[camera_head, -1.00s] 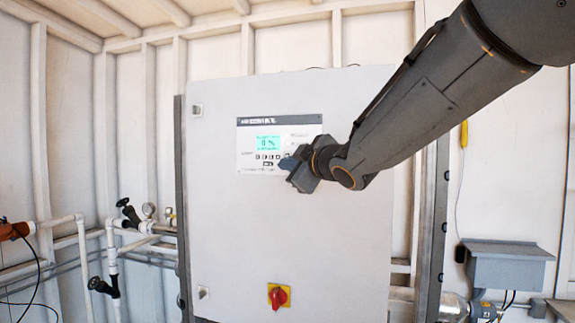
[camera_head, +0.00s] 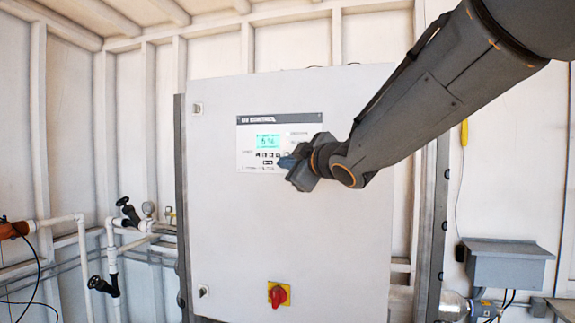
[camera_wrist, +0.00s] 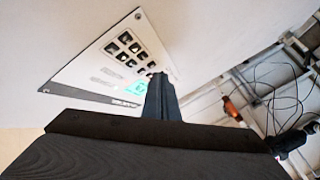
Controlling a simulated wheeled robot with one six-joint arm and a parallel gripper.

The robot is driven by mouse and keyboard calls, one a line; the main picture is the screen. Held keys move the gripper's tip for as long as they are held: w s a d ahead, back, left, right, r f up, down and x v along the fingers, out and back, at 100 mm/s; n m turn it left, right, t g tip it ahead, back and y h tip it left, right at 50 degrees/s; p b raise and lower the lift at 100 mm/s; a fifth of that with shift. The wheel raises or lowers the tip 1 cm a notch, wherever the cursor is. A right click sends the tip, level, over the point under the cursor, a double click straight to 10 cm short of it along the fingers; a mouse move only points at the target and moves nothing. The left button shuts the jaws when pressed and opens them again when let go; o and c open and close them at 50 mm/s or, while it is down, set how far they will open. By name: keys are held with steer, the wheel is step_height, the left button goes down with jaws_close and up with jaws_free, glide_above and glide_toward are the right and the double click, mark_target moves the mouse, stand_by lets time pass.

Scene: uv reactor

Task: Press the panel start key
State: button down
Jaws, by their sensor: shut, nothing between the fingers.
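In the wrist view the panel (camera_wrist: 90,80) and several keys (camera_wrist: 125,42) show beyond my shut fingers (camera_wrist: 160,90). The fingers cover part of the panel. I cannot tell whether the tip touches a key.
A red rotary switch (camera_head: 278,295) on a yellow plate is low on the cabinet door (camera_head: 230,240). White pipes with black valves (camera_head: 128,212) stand at left. A grey box (camera_head: 506,265) is on the wall at right.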

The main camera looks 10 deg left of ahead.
steer(key=shift+s, duration=0.25)
steer(key=s+b, duration=0.1)
steer(key=s, duration=0.1)
steer(key=s+b, duration=0.1)
steer(key=s, duration=0.1)
steer(key=shift+s+a, duration=0.2)
steer(key=shift+s, duration=0.2)
stand_by(0.7)
steer(key=d+f+m+g+h, duration=0.2)
steer(key=d+f+m+h, duration=0.25)
steer(key=d+f, duration=0.75)
steer(key=d+f+m+g+h, duration=0.2)
steer(key=d+f+m+h, duration=0.25)
steer(key=d+f, duration=0.75)
steer(key=s+d+f+m+g+h, duration=0.1)
steer(key=s+d+f+m+g, duration=0.3)
steer(key=s+f, duration=0.7)
steer(key=s+d+f+m+g+h, duration=0.1)
steer(key=s+d+f+m+g, duration=0.3)
steer(key=s+d+f, duration=0.5)
steer(key=s+f+m, duration=0.1)
steer(key=s, duration=0.1)
steer(key=shift+s+f, duration=0.35)
steer(key=shift+s, duration=0.05)
